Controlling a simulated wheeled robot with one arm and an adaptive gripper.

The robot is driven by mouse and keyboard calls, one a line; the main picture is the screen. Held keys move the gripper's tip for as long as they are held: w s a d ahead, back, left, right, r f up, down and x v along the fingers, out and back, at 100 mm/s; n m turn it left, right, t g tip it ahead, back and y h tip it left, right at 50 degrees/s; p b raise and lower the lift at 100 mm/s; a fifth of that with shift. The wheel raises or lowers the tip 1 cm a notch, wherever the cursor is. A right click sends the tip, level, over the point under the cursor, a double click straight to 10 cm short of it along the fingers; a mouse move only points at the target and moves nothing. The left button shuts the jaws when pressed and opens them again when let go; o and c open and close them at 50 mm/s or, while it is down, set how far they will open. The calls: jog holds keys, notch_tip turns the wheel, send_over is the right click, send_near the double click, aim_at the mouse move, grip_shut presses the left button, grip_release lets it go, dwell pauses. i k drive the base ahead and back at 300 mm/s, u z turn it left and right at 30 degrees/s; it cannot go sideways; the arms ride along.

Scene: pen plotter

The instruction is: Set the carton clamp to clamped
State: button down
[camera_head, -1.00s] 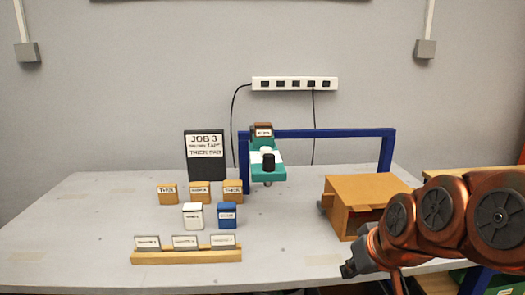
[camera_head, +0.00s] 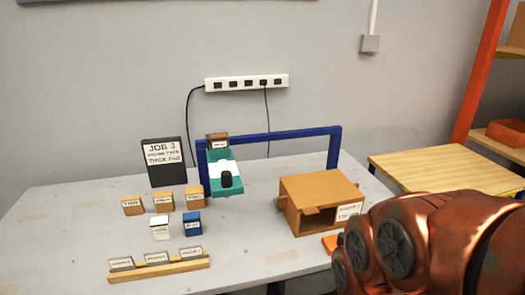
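An open brown carton (camera_head: 322,199) stands on the right part of the grey table, its opening facing front and a white label on its right front. A small orange piece (camera_head: 332,243) lies at the table's front edge just before the carton, partly covered by my arm. I cannot tell whether it is the carton clamp or how the clamp is set. My copper-coloured arm fills the lower right, in front of and right of the carton. My gripper is not visible.
A blue frame (camera_head: 290,134) with a teal plotter head (camera_head: 227,183) stands left of and behind the carton. Several small labelled boxes, a wooden card rack (camera_head: 160,268) and a black job sign (camera_head: 164,163) are farther left. A wooden bench (camera_head: 440,165) and orange shelf post (camera_head: 480,70) are at right.

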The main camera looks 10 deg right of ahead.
aim_at(330, 243)
jog(key=z, duration=0.55)
jog(key=k, duration=0.5)
jog(key=u, duration=1.3)
jog(key=i, duration=0.6)
jog(key=z, duration=1)
